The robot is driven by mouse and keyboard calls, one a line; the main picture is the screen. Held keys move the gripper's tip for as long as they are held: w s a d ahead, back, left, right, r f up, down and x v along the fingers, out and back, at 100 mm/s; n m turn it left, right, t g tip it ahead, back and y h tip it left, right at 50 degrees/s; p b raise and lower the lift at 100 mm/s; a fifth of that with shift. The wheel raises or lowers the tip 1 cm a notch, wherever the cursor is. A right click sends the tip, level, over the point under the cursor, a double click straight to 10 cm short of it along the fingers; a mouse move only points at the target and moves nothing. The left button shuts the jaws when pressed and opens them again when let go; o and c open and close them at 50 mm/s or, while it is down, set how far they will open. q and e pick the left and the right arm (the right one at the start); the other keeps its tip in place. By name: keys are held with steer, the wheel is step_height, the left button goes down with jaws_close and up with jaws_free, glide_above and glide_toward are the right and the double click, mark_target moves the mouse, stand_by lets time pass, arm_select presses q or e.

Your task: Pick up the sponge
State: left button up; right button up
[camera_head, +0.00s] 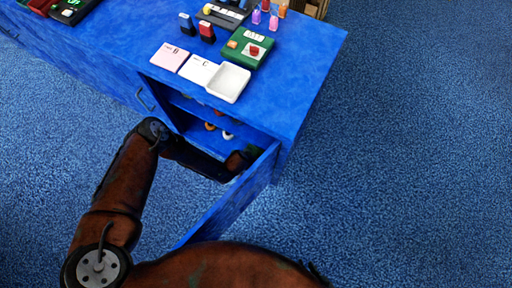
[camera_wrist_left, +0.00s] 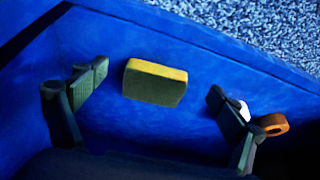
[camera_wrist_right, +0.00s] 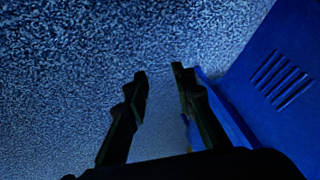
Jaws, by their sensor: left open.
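The sponge (camera_wrist_left: 155,85) shows in the left wrist view, a block with a yellow top side and a dark green face against a blue cabinet surface. My left gripper (camera_wrist_left: 157,82) is open, with one finger on each side of the sponge and a clear gap to both. In the head view my left arm reaches into the open cabinet below the counter, and the sponge cannot be made out there. My right gripper (camera_wrist_right: 157,72) is empty, its fingers apart, over blue carpet beside a blue slotted panel.
An orange ring (camera_wrist_left: 273,124) and a white one lie by the left gripper's right finger. The open cabinet door (camera_head: 232,200) stands out beside my left arm. The blue counter (camera_head: 305,60) holds a white tray (camera_head: 228,82), cards and small items. Carpet at right is clear.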

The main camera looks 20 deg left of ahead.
mark_target(254, 154)
arm_select(q)
steer(key=w, duration=0.1)
steer(key=w+b, duration=0.1)
steer(key=w, duration=0.1)
steer(key=shift+d+f, duration=0.2)
steer(key=shift+f, duration=0.15)
steer(key=shift+s+f+b, duration=0.1)
steer(key=shift+f+b, duration=0.45)
steer(key=shift+f, duration=0.1)
steer(key=shift+w+f+b, duration=0.4)
steer(key=shift+f, duration=0.15)
arm_select(e)
steer(key=f, duration=0.1)
steer(key=f+t, duration=0.1)
steer(key=f, duration=0.1)
steer(key=w+f+t, duration=0.1)
steer(key=f, duration=0.1)
steer(key=shift+d+f, duration=0.1)
steer(key=shift+d, duration=0.3)
arm_select(q)
steer(key=shift+r, duration=0.1)
steer(key=shift+c, duration=0.6)
steer(key=c, duration=0.7)
